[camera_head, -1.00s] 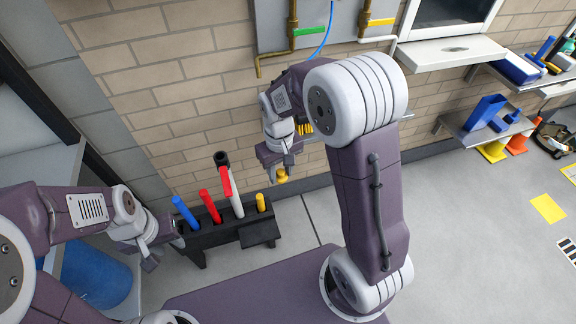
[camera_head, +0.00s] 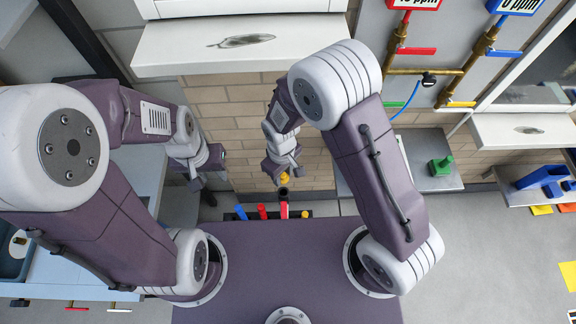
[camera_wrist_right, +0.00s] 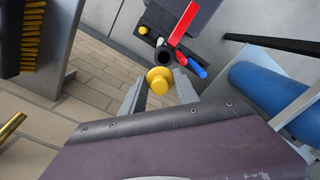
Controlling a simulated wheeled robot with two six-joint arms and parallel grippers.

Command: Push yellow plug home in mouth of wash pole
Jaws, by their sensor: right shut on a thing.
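The yellow plug (camera_head: 285,178) is between the jaws of my right gripper (camera_head: 284,170), which is shut on it. In the right wrist view the plug (camera_wrist_right: 159,79) shows its round yellow face between the two fingers. The pole with a black open mouth (camera_head: 284,190), which I take for the wash pole, stands just below the plug in the head view. Its dark ring-shaped mouth (camera_wrist_right: 163,56) is just beyond the plug in the wrist view. The plug looks apart from the mouth; the exact gap is unclear. My left gripper (camera_head: 203,187) hangs at the left, its jaws unclear.
A blue pole (camera_head: 240,212), a red pole (camera_head: 262,211) and a yellow one (camera_head: 305,214) stand in the dark rack beside the wash pole. A grey shelf with a green object (camera_head: 440,165) is at the right.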

